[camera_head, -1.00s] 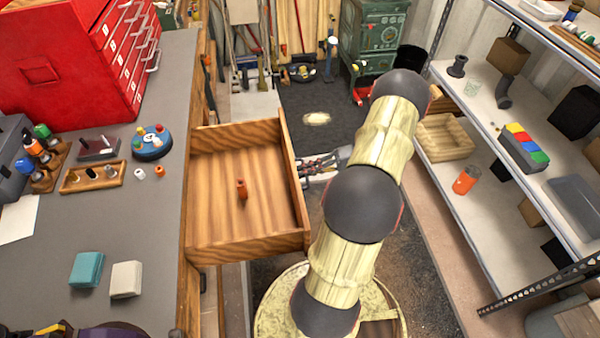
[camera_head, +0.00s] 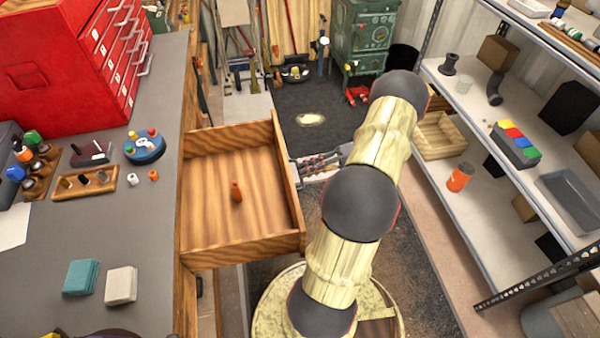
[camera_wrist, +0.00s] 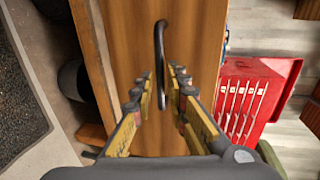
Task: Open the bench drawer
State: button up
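The bench drawer (camera_head: 215,190) is a wooden box pulled well out from the right side of the grey-topped bench (camera_head: 150,235). A small orange-brown bottle-like object (camera_head: 237,191) stands inside it. In the wrist view the wooden drawer front (camera_wrist: 195,40) carries a dark curved handle (camera_wrist: 160,50). My gripper (camera_wrist: 161,80) has its yellow fingers on both sides of the handle, with visible gaps, so it looks open around it. In the head view my gripper (camera_head: 318,165) is just outside the drawer front, partly hidden by my arm.
A red drawer cabinet (camera_head: 70,60), a blue round thing (camera_head: 145,147) and two sponge-like blocks (camera_head: 81,277) are on the bench. A shelf unit (camera_head: 450,190) stands on the right behind my arm. The dark floor mat (camera_head: 345,115) beyond is mostly clear.

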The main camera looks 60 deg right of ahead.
jog(key=v, duration=0.9)
dwell(0.3)
